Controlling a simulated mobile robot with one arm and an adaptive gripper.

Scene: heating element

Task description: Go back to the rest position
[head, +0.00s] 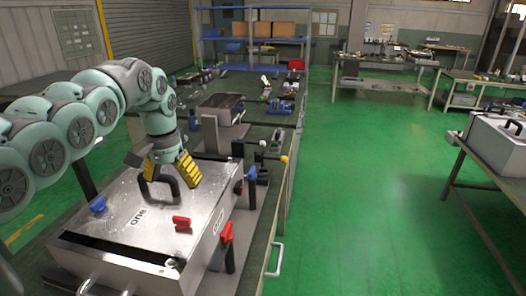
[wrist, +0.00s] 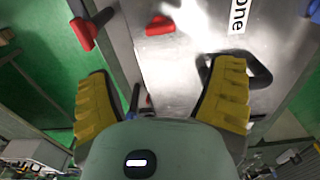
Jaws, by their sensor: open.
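My gripper (head: 172,172) has yellow ridged fingers and is above the far part of a metal case's lid in the head view. In the wrist view my gripper (wrist: 165,100) is open, its two fingers wide apart with nothing between them. The metal case (head: 120,215) is marked "one" and stands on the green workbench. Its black handle (head: 160,184) is close by the fingers. In the wrist view the handle (wrist: 255,72) is partly behind the right finger; I cannot tell whether they touch.
More boxes and tools lie farther along the bench. The green floor (head: 365,190) to the right is clear. Another table with a case (head: 498,145) is at right.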

